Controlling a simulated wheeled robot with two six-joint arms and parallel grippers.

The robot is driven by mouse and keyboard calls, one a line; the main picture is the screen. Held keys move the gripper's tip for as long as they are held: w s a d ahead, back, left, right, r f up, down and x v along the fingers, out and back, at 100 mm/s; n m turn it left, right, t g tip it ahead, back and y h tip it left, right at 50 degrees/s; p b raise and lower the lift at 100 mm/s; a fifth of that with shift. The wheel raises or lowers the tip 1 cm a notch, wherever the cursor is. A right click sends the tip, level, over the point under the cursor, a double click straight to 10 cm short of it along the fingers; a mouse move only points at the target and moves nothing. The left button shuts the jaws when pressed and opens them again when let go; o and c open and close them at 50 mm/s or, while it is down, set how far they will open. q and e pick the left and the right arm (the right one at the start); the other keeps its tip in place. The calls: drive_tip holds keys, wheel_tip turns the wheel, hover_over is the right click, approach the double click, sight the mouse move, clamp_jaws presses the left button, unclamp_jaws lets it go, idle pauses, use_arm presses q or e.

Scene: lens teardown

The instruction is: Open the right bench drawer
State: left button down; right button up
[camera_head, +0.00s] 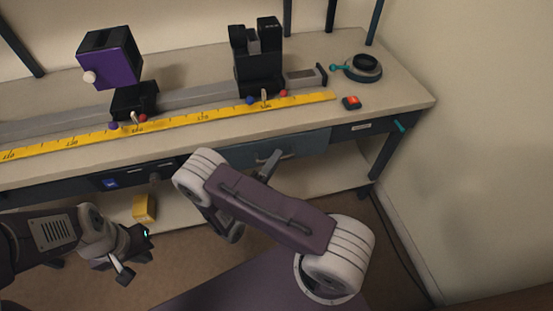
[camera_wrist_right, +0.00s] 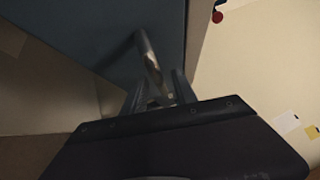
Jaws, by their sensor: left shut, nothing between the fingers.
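The right bench drawer (camera_head: 300,143) has a blue-grey front under the bench top. I cannot tell if it stands slightly out. In the right wrist view, its front (camera_wrist_right: 100,35) fills the upper middle, with a metal bar handle (camera_wrist_right: 148,55) on it. My right gripper (camera_wrist_right: 158,92) is at the handle, its two fingers on either side of the bar with gaps showing, so it looks open. In the head view my right arm hides most of this gripper. My left gripper (camera_head: 124,274) is shut and empty, low at the left, away from the drawer.
A yellow object (camera_head: 144,208) is below the bench. A wall stands right.

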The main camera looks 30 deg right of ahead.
drive_tip(key=shift+w+d+r, duration=0.1)
drive_tip(key=shift+w+d, duration=0.2)
drive_tip(key=shift+d, duration=0.2)
clamp_jaws()
idle(1.1)
